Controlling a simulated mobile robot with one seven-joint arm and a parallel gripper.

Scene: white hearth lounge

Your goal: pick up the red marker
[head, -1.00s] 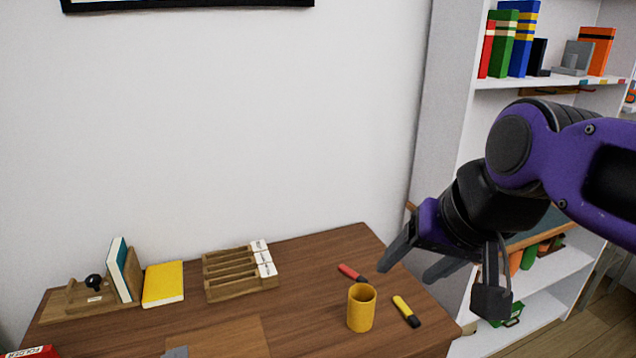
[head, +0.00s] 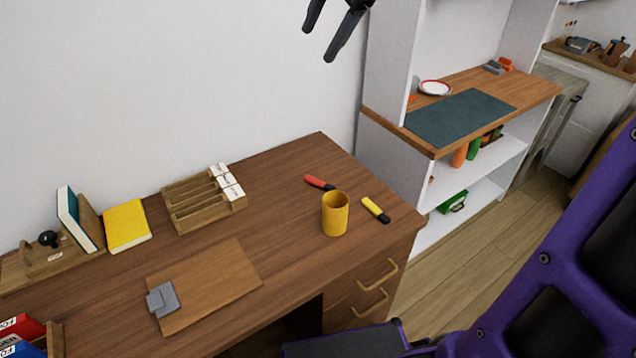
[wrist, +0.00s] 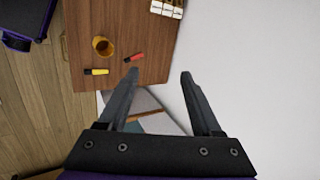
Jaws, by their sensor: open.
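The red marker (head: 319,183) with a dark end lies flat on the wooden desk (head: 285,160), behind the yellow cup (head: 335,214). It also shows in the wrist view (wrist: 134,58), beyond the left fingertip and apart from it. My gripper (head: 340,42) is at the top edge of the head view, high above the desk and partly cut off. In the wrist view my gripper (wrist: 160,74) is open, with nothing between its fingers.
A yellow marker (head: 375,210) lies right of the cup. A wooden rack (head: 205,200), yellow book (head: 126,226) and clipboard (head: 215,285) occupy the desk's left and middle. A white wall stands behind; a shelf unit (head: 385,150) stands to the right.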

